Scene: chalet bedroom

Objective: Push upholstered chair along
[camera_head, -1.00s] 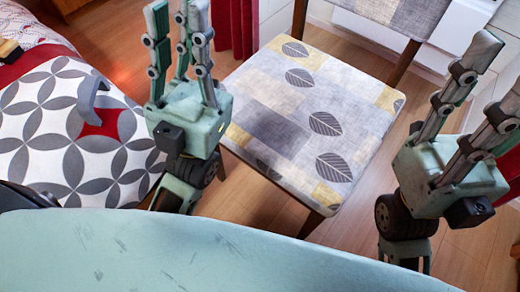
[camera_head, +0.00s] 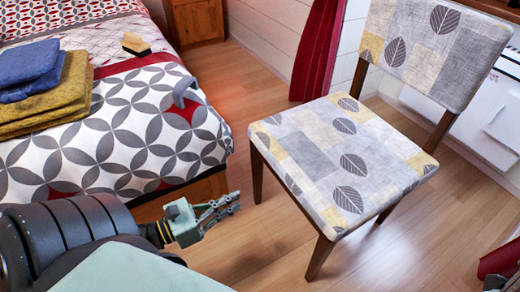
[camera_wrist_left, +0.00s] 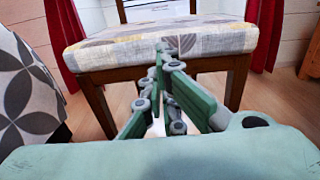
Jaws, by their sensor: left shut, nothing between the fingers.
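The upholstered chair (camera_head: 340,155) stands upright on the floor right of centre in the head view. Its seat and backrest (camera_head: 432,50) are patterned in grey and yellow with dark leaves, and its legs are dark wood. My left gripper (camera_head: 232,203) is shut and empty, low beside the bed and left of the chair's near legs, with a gap visible between them. In the left wrist view the fingers (camera_wrist_left: 164,60) point towards the chair, whose seat edge (camera_wrist_left: 115,50) and two front legs lie ahead. Contact is not visible. My right gripper is out of view.
A bed with a patterned cover (camera_head: 110,130) fills the left side, with folded blue and yellow cloths (camera_head: 45,95) and a brush (camera_head: 136,44) on it. A red curtain (camera_head: 318,50) hangs behind the chair. Wood floor (camera_head: 270,255) lies clear before the chair.

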